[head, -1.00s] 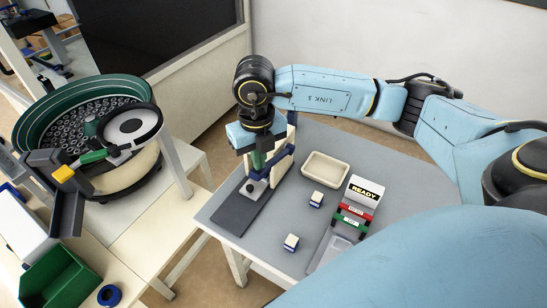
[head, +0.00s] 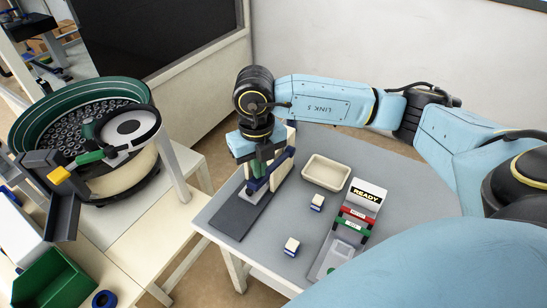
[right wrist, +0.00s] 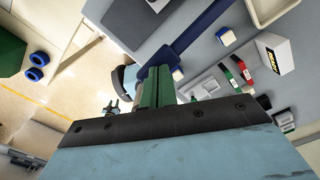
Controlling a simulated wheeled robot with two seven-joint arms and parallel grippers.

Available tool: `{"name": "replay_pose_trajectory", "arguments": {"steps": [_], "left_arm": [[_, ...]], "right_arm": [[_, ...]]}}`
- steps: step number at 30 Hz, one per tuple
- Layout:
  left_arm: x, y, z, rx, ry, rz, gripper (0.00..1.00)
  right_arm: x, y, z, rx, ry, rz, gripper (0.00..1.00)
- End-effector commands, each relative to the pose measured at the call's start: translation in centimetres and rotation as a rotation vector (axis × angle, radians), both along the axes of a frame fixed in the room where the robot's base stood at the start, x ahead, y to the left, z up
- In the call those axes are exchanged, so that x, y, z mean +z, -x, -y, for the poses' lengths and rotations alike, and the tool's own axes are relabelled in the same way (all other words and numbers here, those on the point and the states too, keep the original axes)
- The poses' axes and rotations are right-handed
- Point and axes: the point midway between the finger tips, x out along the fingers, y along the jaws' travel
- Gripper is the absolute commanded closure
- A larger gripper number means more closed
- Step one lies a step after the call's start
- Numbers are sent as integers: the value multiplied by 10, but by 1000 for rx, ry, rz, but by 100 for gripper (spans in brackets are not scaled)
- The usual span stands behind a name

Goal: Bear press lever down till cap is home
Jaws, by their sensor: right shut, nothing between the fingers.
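The press stands on the side table with a dark grey base plate (head: 236,218), a cream column and a blue lever (head: 284,167). My right gripper (head: 257,172), with green fingers, points down at the lever's near end and is shut with nothing between the fingers. In the right wrist view the green fingertips (right wrist: 157,88) are close above the blue lever (right wrist: 192,35) and overlap its end; whether they touch is hard to tell. The cap and the spot under the lever are hidden behind the gripper and lever. My left gripper is not in view.
A cream tray (head: 326,173), two small white-and-blue blocks (head: 317,202) (head: 291,247) and a stand with a READY card (head: 367,193) are on the table, right of the press. A green bowl feeder (head: 82,125) and a green bin (head: 52,281) stand at the left.

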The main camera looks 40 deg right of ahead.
Motion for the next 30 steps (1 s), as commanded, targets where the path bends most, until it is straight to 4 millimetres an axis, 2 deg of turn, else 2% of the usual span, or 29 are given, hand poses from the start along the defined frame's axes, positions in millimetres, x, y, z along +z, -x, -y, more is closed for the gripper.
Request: {"name": "replay_pose_trajectory", "arguments": {"steps": [22, 30], "left_arm": [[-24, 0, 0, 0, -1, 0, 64], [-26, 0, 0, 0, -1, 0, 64]], "right_arm": [[-31, 4, -8, 1, 0, -1, 100], [-34, 4, -9, 1, 0, -2, 100]]}}
